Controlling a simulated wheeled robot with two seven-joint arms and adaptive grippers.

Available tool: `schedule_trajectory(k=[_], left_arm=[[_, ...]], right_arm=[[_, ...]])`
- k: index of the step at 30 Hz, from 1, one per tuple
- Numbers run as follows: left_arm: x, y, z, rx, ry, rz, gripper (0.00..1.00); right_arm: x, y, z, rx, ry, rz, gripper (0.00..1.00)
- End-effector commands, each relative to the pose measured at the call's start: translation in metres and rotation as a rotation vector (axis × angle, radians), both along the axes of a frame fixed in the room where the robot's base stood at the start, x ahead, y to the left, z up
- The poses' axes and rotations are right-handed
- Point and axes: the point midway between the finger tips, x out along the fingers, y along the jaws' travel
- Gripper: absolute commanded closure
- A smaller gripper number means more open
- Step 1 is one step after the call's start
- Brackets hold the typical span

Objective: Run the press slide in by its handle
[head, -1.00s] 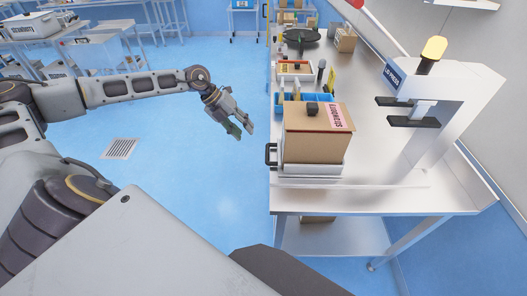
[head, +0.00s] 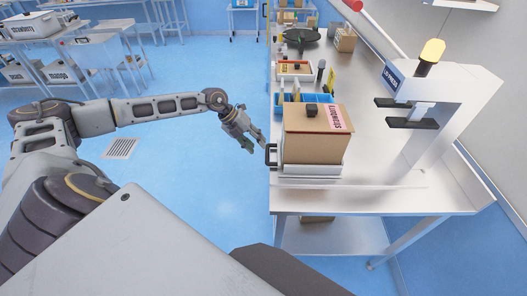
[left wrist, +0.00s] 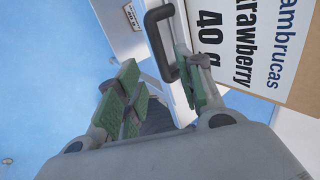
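The press slide (head: 312,172) is a pale metal carriage at the near left of the bench, carrying a brown carton with a pink label (head: 318,135). Its black handle (head: 271,155) sticks out over the bench's left edge. My left gripper (head: 254,146) is open just left of the handle. In the left wrist view the handle (left wrist: 158,42) shows between the open green-padded fingers, nearer the right finger. Whether it touches a pad is unclear. The lid press (head: 440,95), white with a yellow knob and black jaws, stands to the right. My right gripper is out of view.
The steel bench (head: 375,150) is clear between the carton and the press. Blue bins (head: 305,98), a tray (head: 295,68) and a black round stand (head: 301,37) lie farther back. The floor left of the bench is open.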

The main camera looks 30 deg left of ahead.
Motion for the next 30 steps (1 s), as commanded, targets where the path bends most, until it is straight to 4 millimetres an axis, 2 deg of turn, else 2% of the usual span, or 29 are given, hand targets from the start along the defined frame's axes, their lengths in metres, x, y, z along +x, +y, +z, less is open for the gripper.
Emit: schedule_trajectory(k=[18,30], left_arm=[[0.015,-0.025,-0.042,-0.002,0.001,0.0,0.63],[0.017,-0.028,-0.049,0.0,0.001,-0.001,0.63]], right_arm=[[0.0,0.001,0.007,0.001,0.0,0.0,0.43],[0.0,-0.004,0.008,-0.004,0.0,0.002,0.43]])
